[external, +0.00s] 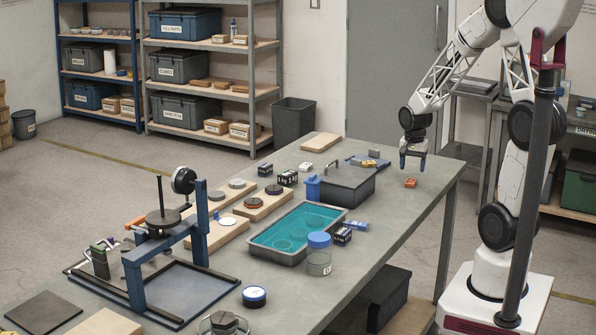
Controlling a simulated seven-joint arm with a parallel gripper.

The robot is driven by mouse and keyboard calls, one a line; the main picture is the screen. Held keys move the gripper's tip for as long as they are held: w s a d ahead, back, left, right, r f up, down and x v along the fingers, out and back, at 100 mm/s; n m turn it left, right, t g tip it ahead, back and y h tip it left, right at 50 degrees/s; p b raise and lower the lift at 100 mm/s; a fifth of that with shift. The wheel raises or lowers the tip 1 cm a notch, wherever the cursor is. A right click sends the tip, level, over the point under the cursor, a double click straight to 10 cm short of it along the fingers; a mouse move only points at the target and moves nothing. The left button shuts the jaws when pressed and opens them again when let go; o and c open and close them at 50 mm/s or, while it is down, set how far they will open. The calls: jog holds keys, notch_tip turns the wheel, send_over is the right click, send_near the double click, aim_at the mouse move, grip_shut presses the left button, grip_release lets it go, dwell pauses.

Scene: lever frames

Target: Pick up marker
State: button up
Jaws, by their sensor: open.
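My gripper (412,167) is open and points down above the right end of the grey workbench (410,222). Its blue fingers are apart, with nothing visible between them. A small orange object (411,183) lies on the bench just below the fingers. It is too small to tell whether it is the marker. No other object in view can be clearly identified as a marker.
Left of my gripper stand a dark lidded box (346,187) and a light board (321,142). A teal-filled tray (296,232), a blue-lidded jar (319,257) and a blue-framed lever rig (165,260) stand farther left. The bench's right end is mostly clear.

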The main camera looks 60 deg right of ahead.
aim_at(411, 180)
jog(key=shift+f, duration=0.1)
jog(key=shift+w+f, duration=0.1)
jog(key=shift+f, duration=2.4)
jog(key=c, duration=1)
jog(key=shift+r, duration=0.1)
